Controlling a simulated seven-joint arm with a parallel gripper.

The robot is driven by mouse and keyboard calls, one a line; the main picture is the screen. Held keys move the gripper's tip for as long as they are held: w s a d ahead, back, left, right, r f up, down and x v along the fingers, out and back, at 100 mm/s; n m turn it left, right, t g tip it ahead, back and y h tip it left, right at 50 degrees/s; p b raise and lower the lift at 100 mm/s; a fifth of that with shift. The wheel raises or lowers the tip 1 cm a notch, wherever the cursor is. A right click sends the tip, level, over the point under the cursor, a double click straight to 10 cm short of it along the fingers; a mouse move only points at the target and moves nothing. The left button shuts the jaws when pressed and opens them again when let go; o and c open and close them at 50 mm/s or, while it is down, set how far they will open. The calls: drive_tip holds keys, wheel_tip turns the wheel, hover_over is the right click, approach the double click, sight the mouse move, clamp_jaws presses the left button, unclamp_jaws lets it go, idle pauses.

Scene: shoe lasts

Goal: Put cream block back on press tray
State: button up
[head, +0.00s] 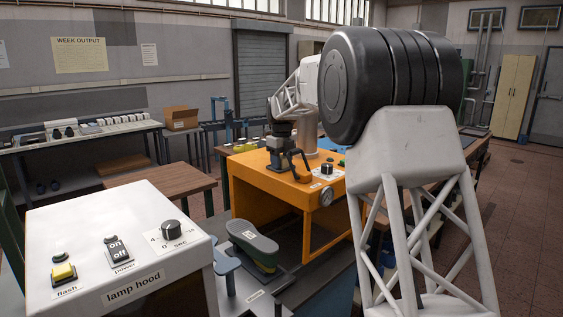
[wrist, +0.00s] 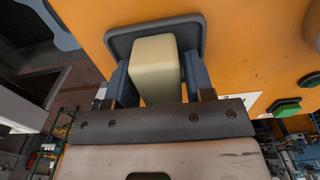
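The cream block (wrist: 156,64) is upright in the wrist view, between the two blue-grey fingers of my gripper (wrist: 157,72). Both fingers lie against its sides, so my gripper looks shut on it. The dark grey press tray (wrist: 122,42) with a raised rim lies behind the block, on the orange press (wrist: 240,50). Whether the block touches the tray floor cannot be told. The orange press (head: 262,190) is in the middle of the head view, with my arm reaching over it. The block cannot be made out there.
Green buttons (wrist: 284,107) are at the right of the wrist view. The white lamp hood (head: 110,235) with switches stands at the near left. A shoe-sole-shaped piece (head: 252,240) lies between them. A brown table (head: 160,190) is behind.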

sight(282, 156)
drive_tip(key=shift+r, duration=0.1)
wheel_tip(282, 156, up, 12)
idle(0.8)
idle(0.7)
drive_tip(key=s+d+n, duration=0.5)
drive_tip(key=s, duration=0.6)
drive_tip(key=s+d+n+t, duration=0.1)
drive_tip(key=s+d+n, duration=0.35)
drive_tip(key=s, duration=0.65)
drive_tip(key=s+d+n, duration=0.5)
drive_tip(key=s+d, duration=0.1)
drive_tip(key=s, duration=0.5)
drive_tip(key=s+d+f+n, duration=0.2)
drive_tip(key=s+f+n, duration=0.2)
drive_tip(key=s, duration=0.6)
drive_tip(key=s+d+f+n+t, duration=0.1)
drive_tip(key=s+f+n, duration=0.3)
drive_tip(key=s+f, duration=0.4)
drive_tip(key=s+d+f+n, duration=0.3)
drive_tip(key=s+f, duration=0.3)
drive_tip(key=s, duration=0.7)
drive_tip(key=shift+s+d+f+n+t, duration=0.2)
drive_tip(key=shift+d+n+t, duration=0.1)
drive_tip(key=shift+n, duration=0.35)
